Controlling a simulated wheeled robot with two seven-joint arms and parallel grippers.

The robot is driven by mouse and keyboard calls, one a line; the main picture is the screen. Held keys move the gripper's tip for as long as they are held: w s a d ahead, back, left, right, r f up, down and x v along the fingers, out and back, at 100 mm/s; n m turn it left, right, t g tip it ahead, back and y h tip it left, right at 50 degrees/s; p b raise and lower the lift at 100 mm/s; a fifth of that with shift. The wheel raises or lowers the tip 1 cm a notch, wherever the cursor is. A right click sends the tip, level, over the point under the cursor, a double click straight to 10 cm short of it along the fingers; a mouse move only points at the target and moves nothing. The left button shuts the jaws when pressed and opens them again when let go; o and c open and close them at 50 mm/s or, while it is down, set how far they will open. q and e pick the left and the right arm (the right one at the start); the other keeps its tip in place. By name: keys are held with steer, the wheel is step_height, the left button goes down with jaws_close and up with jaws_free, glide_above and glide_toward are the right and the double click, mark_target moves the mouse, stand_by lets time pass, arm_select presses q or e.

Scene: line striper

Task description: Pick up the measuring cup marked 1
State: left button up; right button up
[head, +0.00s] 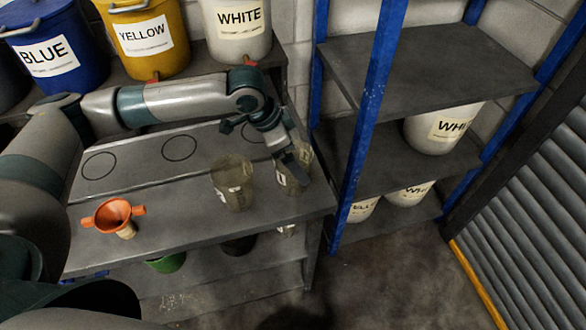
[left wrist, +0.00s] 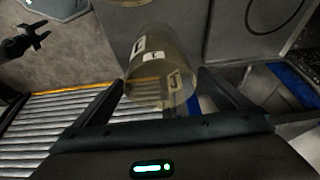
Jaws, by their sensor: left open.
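Two clear, yellowish measuring cups stand near the right end of the workbench (head: 190,205). One cup (head: 233,182) stands free, with a white label whose mark is too small to read. The other cup (head: 291,187) is partly hidden by my left gripper (head: 291,165). In the left wrist view a cup (left wrist: 160,62) with white labels lies between the two open fingers of my left gripper (left wrist: 165,98), with a gap at the right finger. Its label marks are not clearly readable. A dark pronged shape (left wrist: 28,42) at the upper left looks like my right gripper; its opening is unclear.
An orange funnel (head: 113,213) stands at the bench's left front. Blue (head: 60,50), yellow (head: 143,38) and white (head: 237,32) paint buckets stand behind. A blue-posted shelf (head: 365,120) rises close to the right of the cups. Open floor (head: 395,280) lies beyond.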

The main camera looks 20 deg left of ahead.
arm_select(q)
steer(key=shift+p+x, duration=0.65)
steer(key=shift+x, duration=1.1)
steer(key=shift+c, duration=0.7)
steer(key=c, duration=1)
